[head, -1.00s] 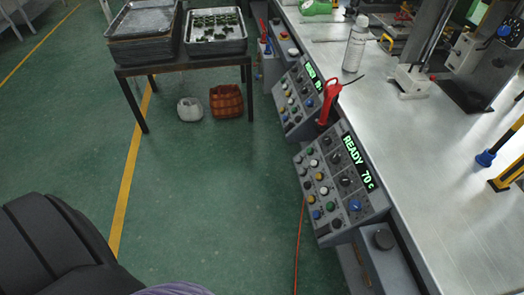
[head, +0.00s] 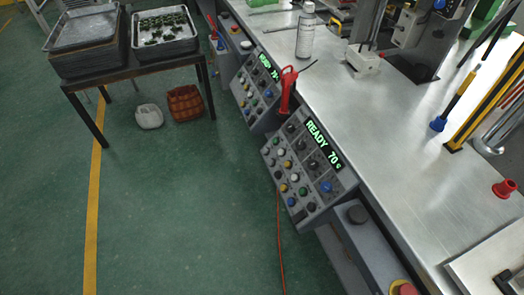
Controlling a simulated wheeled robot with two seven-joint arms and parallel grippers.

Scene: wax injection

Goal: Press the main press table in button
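The near control panel (head: 305,165) is on the front of the metal press table (head: 350,110). It has several coloured buttons and knobs and a green display (head: 323,145) reading "READY 70". A second panel (head: 258,90) with its own lit display stands farther back. I cannot read the button labels, so I cannot tell which one is the main press table in button. Neither gripper shows in the head view.
A red-handled tool (head: 287,88) stands between the panels. A spray bottle (head: 306,32) is on the table. A dark side table (head: 135,70) bears trays at the back left. A white pot (head: 149,116) and brown basket (head: 185,102) are on the floor. The green floor (head: 170,220) in front is clear.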

